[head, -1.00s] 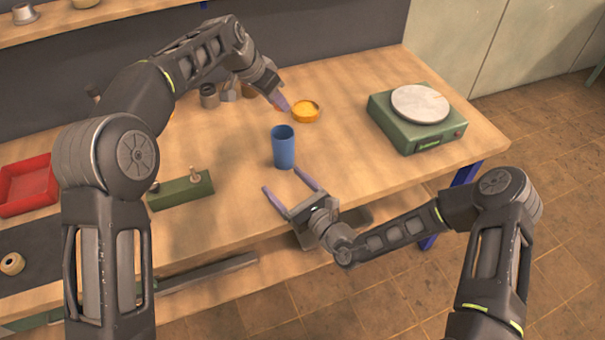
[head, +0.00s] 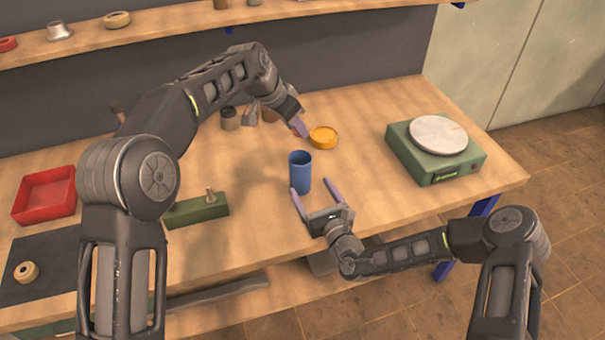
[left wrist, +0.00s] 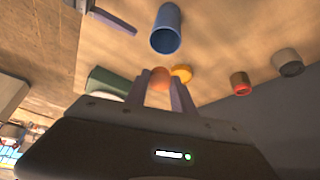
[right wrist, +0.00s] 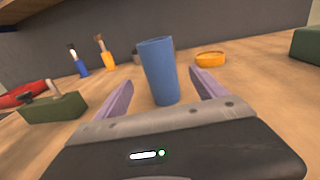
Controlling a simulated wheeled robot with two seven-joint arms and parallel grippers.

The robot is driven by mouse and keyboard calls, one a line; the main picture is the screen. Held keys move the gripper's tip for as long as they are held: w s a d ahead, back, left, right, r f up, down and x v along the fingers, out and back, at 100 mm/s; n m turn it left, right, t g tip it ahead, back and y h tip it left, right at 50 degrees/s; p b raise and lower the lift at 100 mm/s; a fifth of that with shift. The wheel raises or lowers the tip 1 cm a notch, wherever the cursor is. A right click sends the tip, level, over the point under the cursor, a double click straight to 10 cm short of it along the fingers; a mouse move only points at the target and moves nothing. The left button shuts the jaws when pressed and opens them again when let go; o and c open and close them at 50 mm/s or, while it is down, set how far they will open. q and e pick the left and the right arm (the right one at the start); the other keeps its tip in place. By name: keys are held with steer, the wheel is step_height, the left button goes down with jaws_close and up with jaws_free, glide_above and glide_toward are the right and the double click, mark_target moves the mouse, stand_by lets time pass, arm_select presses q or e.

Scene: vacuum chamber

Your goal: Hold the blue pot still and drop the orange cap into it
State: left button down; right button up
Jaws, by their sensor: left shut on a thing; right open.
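The blue pot (head: 300,173) stands upright and open-topped on the table; it also shows in the right wrist view (right wrist: 160,72) and the left wrist view (left wrist: 166,30). My right gripper (head: 312,188) is open, its fingertips on either side of the pot, with gaps visible in the right wrist view. My left gripper (head: 298,127) is shut on the orange cap (left wrist: 160,80), which shows between its fingers in the left wrist view. In the head view the fingers mostly hide the cap. The left gripper is behind the pot, beside a yellow-orange round dish (head: 323,138).
A green scale (head: 437,165) with a round plate stands to the right. A green block (head: 197,209) with a peg, a red tray (head: 45,196) and a dark mat (head: 50,262) are to the left. Small pots (head: 229,120) stand behind my left gripper. Table between pot and scale is clear.

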mark_target(304, 178)
steer(key=x, duration=0.8)
steer(key=shift+w+a, duration=0.1)
steer(key=shift+w, duration=0.15)
steer(key=shift+c, duration=0.4)
